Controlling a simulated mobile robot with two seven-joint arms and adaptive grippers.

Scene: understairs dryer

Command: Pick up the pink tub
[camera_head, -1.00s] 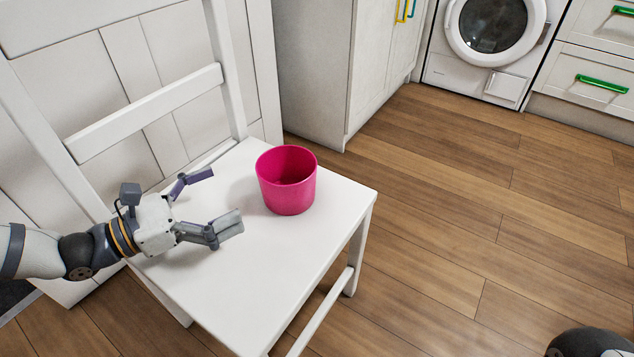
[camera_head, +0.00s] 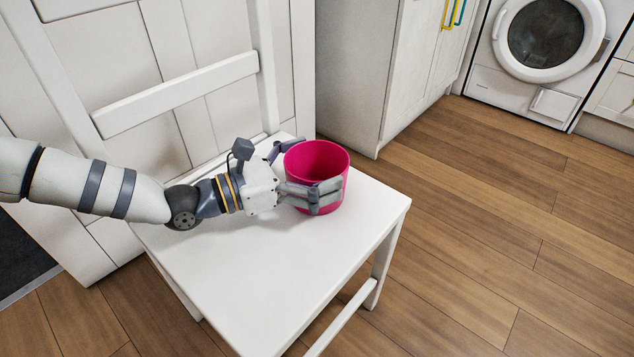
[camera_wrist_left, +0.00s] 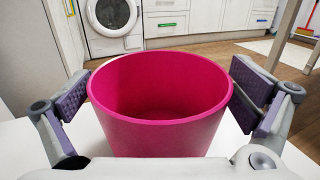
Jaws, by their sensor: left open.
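The pink tub (camera_head: 318,166) stands upright on the white chair seat (camera_head: 225,270), its open top facing up. My left gripper (camera_head: 305,170) is open around the tub, with one finger on the near side and the other on the far side. In the left wrist view the tub (camera_wrist_left: 160,115) is between the two finger pads, and small gaps show between the pads and its wall. The tub looks empty, though its bottom is only partly visible. My right gripper is not in view.
The chair back (camera_head: 180,92) rises behind my left arm, against a white panelled wall. A white cabinet (camera_head: 355,70) stands beyond the chair. A washer or dryer (camera_head: 545,40) is at the upper right. Open wooden floor (camera_head: 470,230) lies right of the chair.

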